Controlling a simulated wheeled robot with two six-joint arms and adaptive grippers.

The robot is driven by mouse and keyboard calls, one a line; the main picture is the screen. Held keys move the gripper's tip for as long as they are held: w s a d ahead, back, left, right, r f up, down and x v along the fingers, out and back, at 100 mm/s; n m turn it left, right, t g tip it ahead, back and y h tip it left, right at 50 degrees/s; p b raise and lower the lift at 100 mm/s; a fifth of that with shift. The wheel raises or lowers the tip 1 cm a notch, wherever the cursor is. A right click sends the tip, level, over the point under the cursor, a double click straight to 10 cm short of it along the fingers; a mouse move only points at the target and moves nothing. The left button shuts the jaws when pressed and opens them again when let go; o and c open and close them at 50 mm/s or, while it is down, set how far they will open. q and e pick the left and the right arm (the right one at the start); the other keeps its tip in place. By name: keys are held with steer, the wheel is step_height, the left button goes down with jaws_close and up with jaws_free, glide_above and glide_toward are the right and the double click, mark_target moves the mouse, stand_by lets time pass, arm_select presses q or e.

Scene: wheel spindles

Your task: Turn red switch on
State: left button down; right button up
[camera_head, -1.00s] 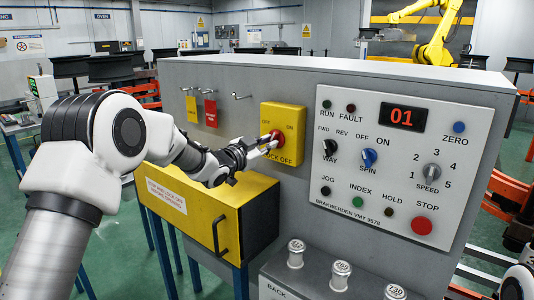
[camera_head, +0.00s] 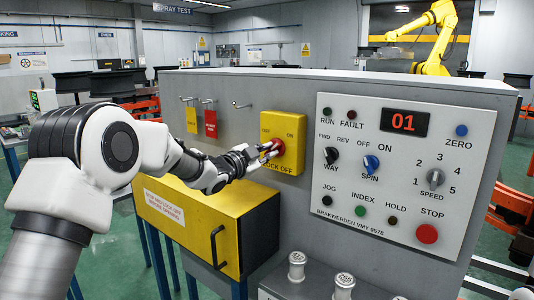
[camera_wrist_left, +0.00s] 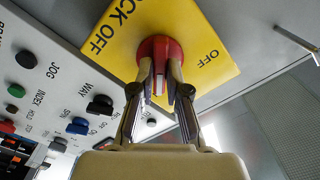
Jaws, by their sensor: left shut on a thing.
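The red switch (camera_head: 277,147) is a round knob on a yellow plate (camera_head: 292,158) marked OFF, ON and LOCK OFF, on the grey cabinet front. My left gripper (camera_head: 265,152) reaches it from the left. In the left wrist view the two fingers of the left gripper (camera_wrist_left: 161,88) are shut on the grip of the red switch (camera_wrist_left: 158,47), one on each side. The fingers partly cover the knob, and its exact turn angle is hard to tell. My right gripper is not in view.
A white control panel (camera_head: 397,208) with knobs and buttons is right of the yellow plate. A yellow box (camera_head: 180,208) with a black handle juts out below my left arm. Yellow and red tags (camera_head: 210,122) hang on hooks to the left.

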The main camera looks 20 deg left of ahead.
arm_select(q)
steer(key=shift+r, duration=0.1)
steer(key=c, duration=1.2)
jaws_free()
steer(key=shift+o, duration=0.2)
steer(key=v, duration=1.2)
